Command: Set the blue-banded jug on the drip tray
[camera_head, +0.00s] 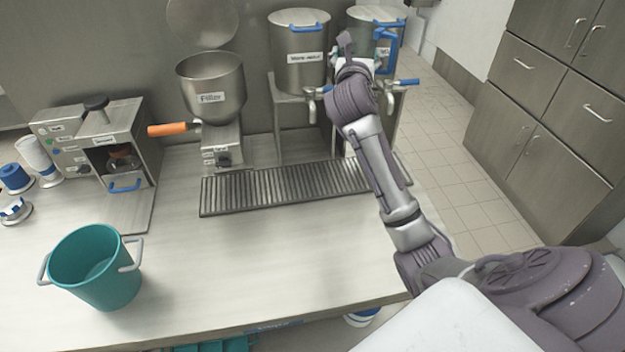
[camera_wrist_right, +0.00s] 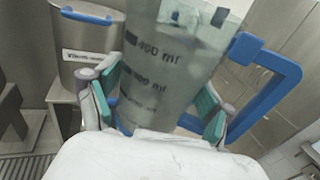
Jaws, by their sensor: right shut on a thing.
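The clear measuring jug with a blue handle shows in the right wrist view (camera_wrist_right: 165,65), its ml marks facing the camera. Its blue handle (camera_head: 386,48) shows in the head view at the upper right. My right gripper (camera_head: 362,56) is shut on the jug's body, with its teal finger pads on both sides in the wrist view (camera_wrist_right: 160,97). The jug is up in front of the back-right steel urn, to the right of the drip tray and above it. The slatted drip tray (camera_head: 285,189) lies on the counter with nothing on it; my right arm crosses its right end.
The filler (camera_head: 211,90) and a steel urn (camera_head: 300,55) with a tap stand behind the tray. An orange handle (camera_head: 172,129) sticks out left of the filler. A teal bucket (camera_head: 95,268) stands front left. The counter before the tray is clear.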

